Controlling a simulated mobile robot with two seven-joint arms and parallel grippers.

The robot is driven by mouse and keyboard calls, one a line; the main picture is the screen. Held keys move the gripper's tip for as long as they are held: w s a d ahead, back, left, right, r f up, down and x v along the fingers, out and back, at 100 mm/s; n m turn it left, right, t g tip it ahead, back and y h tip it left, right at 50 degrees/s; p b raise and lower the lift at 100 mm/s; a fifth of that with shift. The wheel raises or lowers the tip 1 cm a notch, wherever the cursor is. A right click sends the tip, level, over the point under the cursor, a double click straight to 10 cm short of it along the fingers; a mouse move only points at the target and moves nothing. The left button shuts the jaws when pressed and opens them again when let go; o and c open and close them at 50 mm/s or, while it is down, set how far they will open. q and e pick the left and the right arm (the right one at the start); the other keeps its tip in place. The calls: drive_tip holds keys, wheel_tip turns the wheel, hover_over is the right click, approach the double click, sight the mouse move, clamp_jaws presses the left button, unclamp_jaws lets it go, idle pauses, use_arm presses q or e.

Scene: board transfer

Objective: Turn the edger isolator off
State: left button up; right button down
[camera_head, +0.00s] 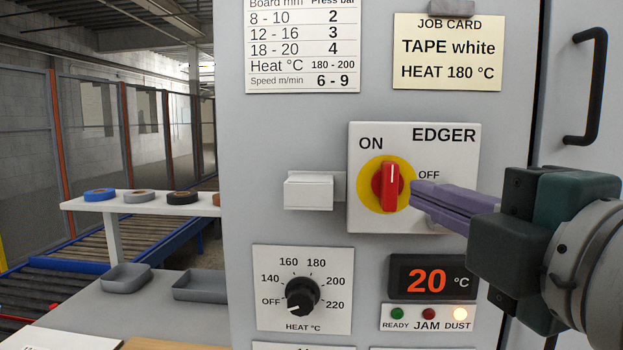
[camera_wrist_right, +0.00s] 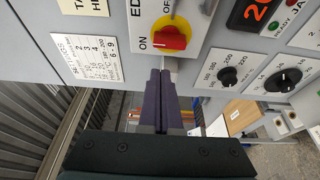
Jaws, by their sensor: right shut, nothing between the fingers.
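The edger isolator is a red handle (camera_head: 388,188) on a yellow disc (camera_head: 370,190), mounted on a white box (camera_head: 455,165) marked EDGER. The handle stands upright in the head view, its white mark at the top, on the ON side; OFF is printed to its right. It also shows in the right wrist view, the red handle (camera_wrist_right: 170,41) just beyond my fingertips. My right gripper (camera_head: 416,193) is shut and empty, its purple fingers just right of the handle. I cannot tell whether they touch it. My left gripper is in no view.
Below are a heat dial (camera_head: 302,296) at OFF and a display (camera_head: 432,279) reading 20 °C. A white block (camera_head: 309,190) juts out left of the isolator. A black door handle (camera_head: 597,87) is at upper right. A shelf (camera_head: 140,201) with tape rolls stands at left.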

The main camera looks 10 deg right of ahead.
sight(388, 181)
drive_tip(key=w, duration=0.2)
drive_tip(key=w+p, duration=0.1)
drive_tip(key=w, duration=0.5)
drive_tip(key=shift+a+p, duration=0.25)
drive_tip(key=shift+p, duration=0.15)
drive_tip(key=shift+w+a, duration=0.1)
drive_tip(key=shift+w, duration=0.75)
